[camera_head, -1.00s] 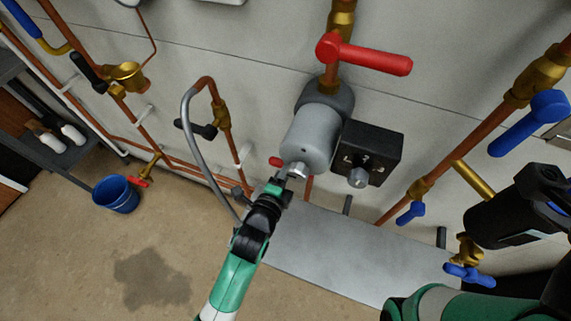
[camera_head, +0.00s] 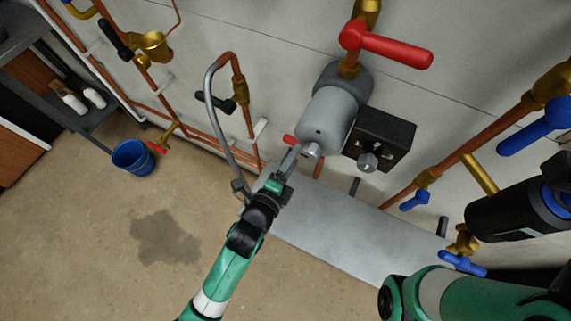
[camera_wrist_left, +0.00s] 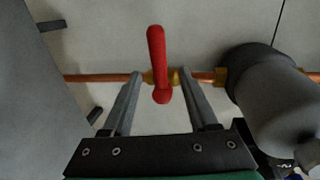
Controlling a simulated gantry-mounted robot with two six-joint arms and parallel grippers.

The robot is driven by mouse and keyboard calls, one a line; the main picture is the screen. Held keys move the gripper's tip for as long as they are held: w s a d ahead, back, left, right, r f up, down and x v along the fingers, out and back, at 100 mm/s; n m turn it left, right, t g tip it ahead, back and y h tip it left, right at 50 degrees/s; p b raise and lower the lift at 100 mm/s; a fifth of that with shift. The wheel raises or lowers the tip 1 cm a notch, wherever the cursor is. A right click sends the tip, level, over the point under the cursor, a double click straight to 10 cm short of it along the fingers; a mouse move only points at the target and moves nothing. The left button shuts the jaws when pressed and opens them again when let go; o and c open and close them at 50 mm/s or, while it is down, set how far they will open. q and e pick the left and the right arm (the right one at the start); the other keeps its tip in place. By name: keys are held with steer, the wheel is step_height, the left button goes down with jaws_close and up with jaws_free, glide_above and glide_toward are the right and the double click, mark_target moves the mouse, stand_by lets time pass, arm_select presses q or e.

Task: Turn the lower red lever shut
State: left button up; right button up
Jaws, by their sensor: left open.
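The lower red lever (camera_head: 289,139) shows as a small red end beside the grey pump, just beyond my left gripper's tips in the head view. In the left wrist view the whole lever (camera_wrist_left: 156,55) stands crosswise to the horizontal copper pipe, on a brass valve (camera_wrist_left: 173,77). My left gripper (camera_wrist_left: 160,74) is open, with one finger on each side of the lever's lower end and a visible gap on both sides. It also shows in the head view (camera_head: 291,157). Contact is not visible. My right gripper cannot be seen.
A grey pump (camera_head: 328,117) and a black control box (camera_head: 381,138) sit right of the lever. A larger red lever (camera_head: 395,50) is above. A curved grey hose (camera_head: 211,115) hangs at left.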

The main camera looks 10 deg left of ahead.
arm_select(q)
steer(key=p+v, duration=0.1)
steer(key=v, duration=0.4)
steer(key=shift+s+r, duration=0.1)
steer(key=shift+s, duration=0.15)
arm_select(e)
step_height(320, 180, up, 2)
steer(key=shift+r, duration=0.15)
